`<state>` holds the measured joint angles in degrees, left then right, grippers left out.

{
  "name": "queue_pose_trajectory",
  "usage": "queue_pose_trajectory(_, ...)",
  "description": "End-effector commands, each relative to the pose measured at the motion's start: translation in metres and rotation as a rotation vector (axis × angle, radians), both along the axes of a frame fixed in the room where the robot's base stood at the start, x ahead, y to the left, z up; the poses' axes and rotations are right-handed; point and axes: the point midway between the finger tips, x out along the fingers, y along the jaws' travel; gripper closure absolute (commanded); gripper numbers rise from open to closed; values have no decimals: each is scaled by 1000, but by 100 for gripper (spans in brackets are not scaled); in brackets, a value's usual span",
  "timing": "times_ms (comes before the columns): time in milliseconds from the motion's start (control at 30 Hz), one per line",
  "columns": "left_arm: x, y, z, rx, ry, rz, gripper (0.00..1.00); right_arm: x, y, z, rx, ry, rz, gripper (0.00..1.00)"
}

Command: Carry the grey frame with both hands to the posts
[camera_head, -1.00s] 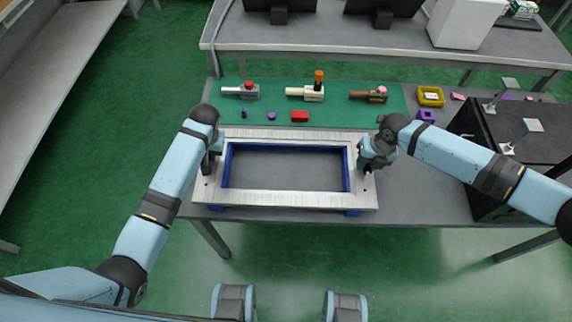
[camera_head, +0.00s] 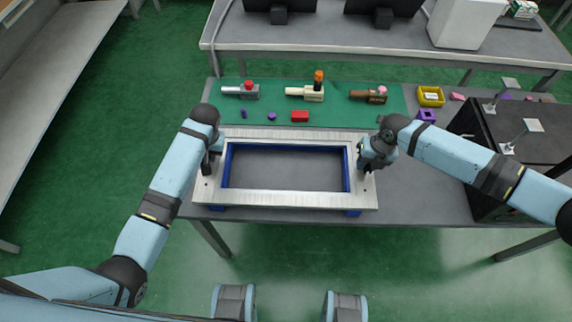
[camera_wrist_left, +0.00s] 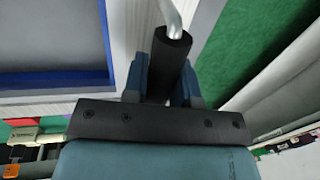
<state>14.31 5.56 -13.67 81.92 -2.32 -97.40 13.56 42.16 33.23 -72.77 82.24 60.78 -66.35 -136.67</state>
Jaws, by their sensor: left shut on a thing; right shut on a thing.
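The grey frame (camera_head: 285,200) is a rectangle with a blue inner edge. It lies level at the table's near side, around a bare grey opening. Small blue pieces (camera_head: 352,212) show under its near corners; I cannot tell whether these are the posts or whether the frame rests on them. My left gripper (camera_head: 209,164) is at the frame's left side. In the left wrist view the left gripper (camera_wrist_left: 165,75) is shut on a black handle grip (camera_wrist_left: 170,52) beside the frame (camera_wrist_left: 125,40). My right gripper (camera_head: 364,163) is shut at the frame's right side; its hand hides the handle there.
Behind the frame, a green mat (camera_head: 340,115) holds several lever fixtures and a red block (camera_head: 300,116). A yellow bin (camera_head: 431,96) and a black box (camera_head: 485,150) stand to the right. The grey table (camera_head: 430,200) is clear right of the frame.

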Motion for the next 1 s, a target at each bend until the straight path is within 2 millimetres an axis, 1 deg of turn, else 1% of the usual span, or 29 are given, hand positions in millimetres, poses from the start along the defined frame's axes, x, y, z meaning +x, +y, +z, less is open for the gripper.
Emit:
queue_pose_trajectory(400,1,1,1,1,-2,1,100,1,-1,0,-2,-1,-2,100)
queue_pose_trajectory(633,1,1,6,1,-3,0,100,1,-1,6,-1,-3,-2,100)
queue_pose_trajectory(767,1,1,13,1,-3,0,100,1,-1,13,-1,-2,-2,100)
queue_pose_trajectory(1000,1,1,36,1,-3,1,100,1,-1,36,-1,-2,-1,100)
